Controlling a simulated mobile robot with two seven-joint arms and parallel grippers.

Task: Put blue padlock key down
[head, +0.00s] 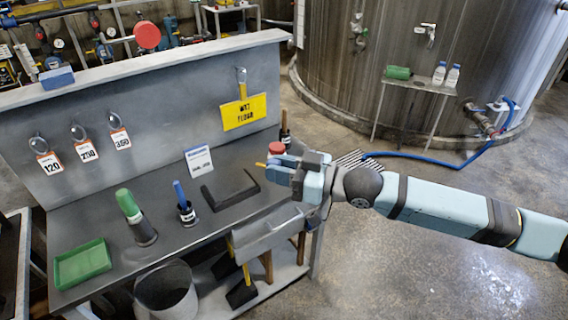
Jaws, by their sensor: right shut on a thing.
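My right gripper (285,171) reaches in from the right and hangs over the right end of the grey workbench (135,262). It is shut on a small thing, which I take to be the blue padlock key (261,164). Only a thin yellow piece of it sticks out to the left of the fingertips; the rest is hidden by the fingers and no blue shows on it. The yellow end looks clear of the bench top, but I cannot tell its exact height. My left gripper is not in view.
A red round top (277,148) and a dark upright tool (284,128) stand close behind the gripper.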

